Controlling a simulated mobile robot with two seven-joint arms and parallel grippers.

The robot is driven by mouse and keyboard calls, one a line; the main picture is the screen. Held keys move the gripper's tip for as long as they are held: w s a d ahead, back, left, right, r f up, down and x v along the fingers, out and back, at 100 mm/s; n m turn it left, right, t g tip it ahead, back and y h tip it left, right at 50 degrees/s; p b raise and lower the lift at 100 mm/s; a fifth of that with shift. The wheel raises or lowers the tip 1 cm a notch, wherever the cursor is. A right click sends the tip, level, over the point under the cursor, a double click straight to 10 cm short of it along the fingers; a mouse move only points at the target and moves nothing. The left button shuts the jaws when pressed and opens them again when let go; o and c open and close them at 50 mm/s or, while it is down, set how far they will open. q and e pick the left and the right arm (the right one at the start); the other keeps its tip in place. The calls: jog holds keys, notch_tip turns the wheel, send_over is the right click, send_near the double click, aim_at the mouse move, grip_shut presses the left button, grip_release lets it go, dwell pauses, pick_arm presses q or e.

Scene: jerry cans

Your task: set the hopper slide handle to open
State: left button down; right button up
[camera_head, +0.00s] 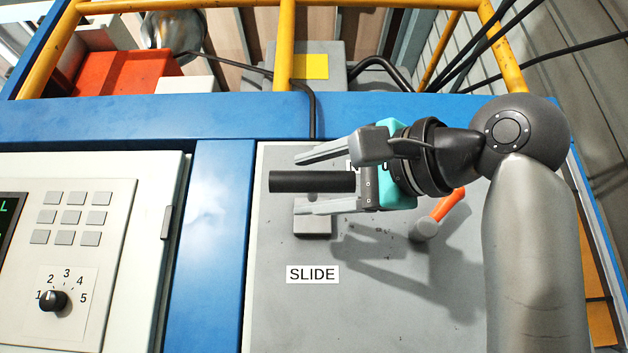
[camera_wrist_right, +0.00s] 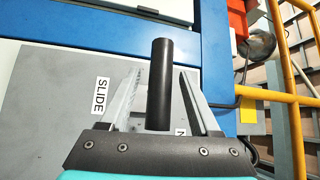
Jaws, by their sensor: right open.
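The hopper slide handle (camera_head: 290,182) is a black cylinder above a small grey block (camera_head: 312,225) on the grey panel, over a "SLIDE" label (camera_head: 312,274). My right gripper (camera_head: 297,184) reaches in from the right with its fingers open on either side of the handle. In the right wrist view, the handle (camera_wrist_right: 160,70) stands between the two fingers of the right gripper (camera_wrist_right: 160,80), with visible gaps on both sides. The gripper covers the handle's right end in the head view. My left gripper is not in view.
An orange-handled lever (camera_head: 447,206) sits right of the slide, partly behind my right arm. A control box (camera_head: 120,260) with buttons and a numbered knob (camera_head: 52,300) is at left. Yellow rails (camera_head: 285,45) and cables stand behind the blue frame (camera_head: 220,118).

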jog(key=b+v, duration=0.5)
jog(key=v, duration=1)
jog(key=shift+d, duration=0.15)
